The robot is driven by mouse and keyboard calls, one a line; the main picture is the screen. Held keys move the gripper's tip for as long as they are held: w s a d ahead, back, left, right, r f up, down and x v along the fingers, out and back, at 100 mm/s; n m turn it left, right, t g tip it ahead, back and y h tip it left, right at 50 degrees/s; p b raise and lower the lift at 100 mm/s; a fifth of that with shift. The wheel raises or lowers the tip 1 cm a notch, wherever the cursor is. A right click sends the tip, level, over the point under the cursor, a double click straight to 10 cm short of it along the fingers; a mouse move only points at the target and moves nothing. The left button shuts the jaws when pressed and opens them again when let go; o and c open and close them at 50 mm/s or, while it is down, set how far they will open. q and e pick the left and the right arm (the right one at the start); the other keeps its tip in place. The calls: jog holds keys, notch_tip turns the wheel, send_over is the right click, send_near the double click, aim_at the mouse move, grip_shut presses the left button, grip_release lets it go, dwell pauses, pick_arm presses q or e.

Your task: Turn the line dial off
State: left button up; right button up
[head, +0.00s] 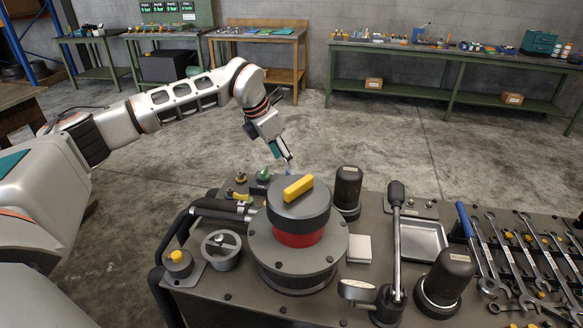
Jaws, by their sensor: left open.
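A large round dial (299,208) stands on the dark bench panel, with a black top, a red band below and a grey flanged base. A yellow bar handle (298,188) lies across its top, slanting up to the right. No label naming the dial can be read. My left arm reaches in from the left, and my left gripper (287,160) is open just behind the dial, pointing down above the panel's back edge. It appears empty and apart from the yellow handle. My right gripper is out of view.
A small knob with a yellow cap (177,257) and a round grey gauge-like part (221,250) sit left of the dial. Black-capped posts (347,188) and a tall lever (396,240) stand to its right. Wrenches (515,255) lie far right. Benches (450,52) line the back wall.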

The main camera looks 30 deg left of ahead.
pick_arm(q)
jog(key=x, duration=0.5)
jog(key=shift+w+f, duration=0.15)
jog(key=shift+f, duration=0.2)
jog(key=c, duration=1.1)
